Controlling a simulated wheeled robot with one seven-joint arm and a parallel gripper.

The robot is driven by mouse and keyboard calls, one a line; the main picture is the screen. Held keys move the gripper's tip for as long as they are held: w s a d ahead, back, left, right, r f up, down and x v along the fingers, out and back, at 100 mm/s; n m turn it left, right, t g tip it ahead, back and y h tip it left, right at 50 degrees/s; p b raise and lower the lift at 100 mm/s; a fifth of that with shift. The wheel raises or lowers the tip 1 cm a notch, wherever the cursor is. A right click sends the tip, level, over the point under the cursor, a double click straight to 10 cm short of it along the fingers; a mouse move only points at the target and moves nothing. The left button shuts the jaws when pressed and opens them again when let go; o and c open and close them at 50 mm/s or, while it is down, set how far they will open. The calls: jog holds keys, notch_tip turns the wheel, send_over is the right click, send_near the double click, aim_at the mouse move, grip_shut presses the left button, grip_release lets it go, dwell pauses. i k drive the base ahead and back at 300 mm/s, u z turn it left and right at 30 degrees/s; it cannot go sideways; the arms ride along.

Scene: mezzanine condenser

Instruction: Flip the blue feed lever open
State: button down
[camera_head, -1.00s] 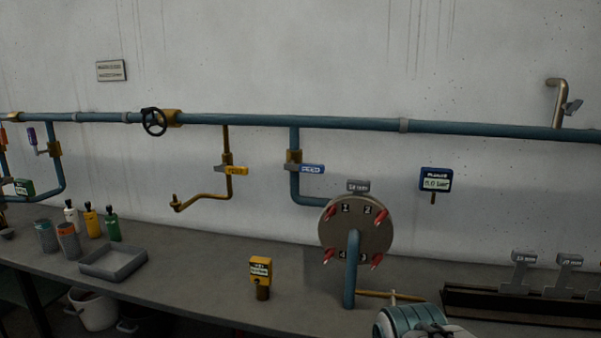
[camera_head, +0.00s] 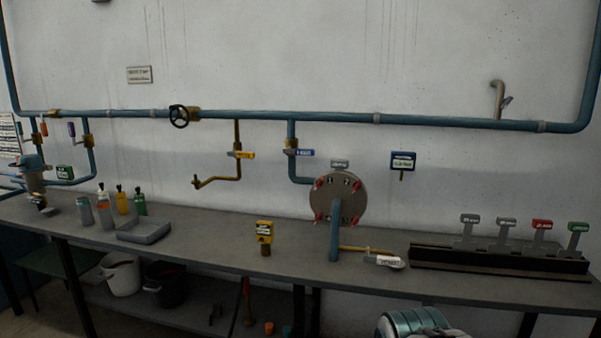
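The blue feed lever (camera_head: 304,153) sits on a brass valve (camera_head: 291,146) in the short blue pipe that drops from the long wall pipe. The lever points to the right, roughly level, across the vertical pipe. Its label reads FEED in the earlier view and is blurred now. Below it the pipe bends right toward a round flanged plate (camera_head: 351,199) with red clamps. My gripper is not in view. A teal and white part of my own arm shows at the bottom edge, well below the lever, and nothing touches the lever.
A black handwheel (camera_head: 179,116) is on the main pipe.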

aim_at(298, 152)
jog(key=k, duration=0.4)
jog(key=z, duration=0.6)
jog(key=i, duration=1.95)
jog(key=u, duration=0.65)
